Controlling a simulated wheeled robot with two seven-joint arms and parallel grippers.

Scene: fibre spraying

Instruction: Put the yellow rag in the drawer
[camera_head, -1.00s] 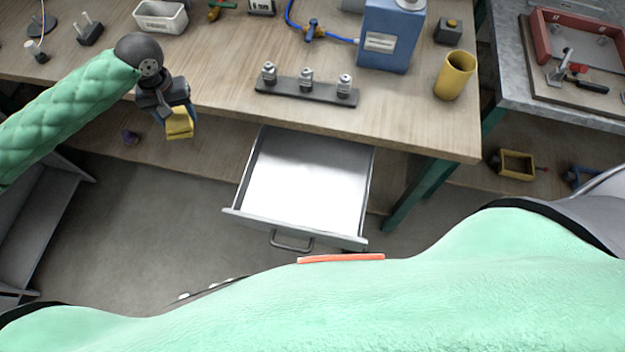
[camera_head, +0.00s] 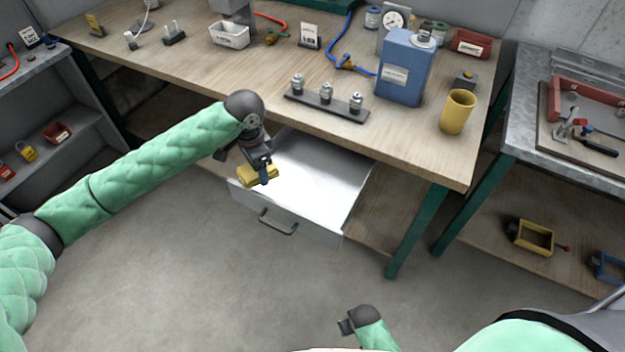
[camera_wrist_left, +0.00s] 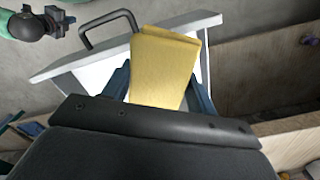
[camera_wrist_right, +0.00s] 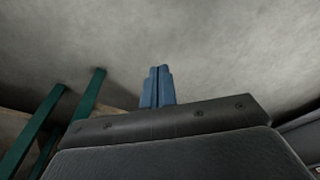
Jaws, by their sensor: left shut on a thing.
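The yellow rag (camera_head: 259,177) is held in my left gripper (camera_head: 262,164), which is shut on it. The rag shows as a folded yellow piece between the blue fingers in the left wrist view (camera_wrist_left: 162,65). The drawer (camera_head: 322,178) is pulled out under the workbench, with a white, empty-looking inside and a dark handle (camera_head: 278,222) on its front. In the head view the rag overlaps the drawer's left front part; its height above the drawer is hard to tell. My right gripper (camera_head: 345,326) is low at the bottom; its blue fingers (camera_wrist_right: 157,87) are together and empty in the right wrist view.
The wooden workbench (camera_head: 420,150) stands above the drawer. On it are a rack of metal parts (camera_head: 325,103), a blue canister (camera_head: 404,68) and a yellow cup (camera_head: 458,112). Green table legs (camera_head: 415,232) stand right of the drawer. The floor in front is clear.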

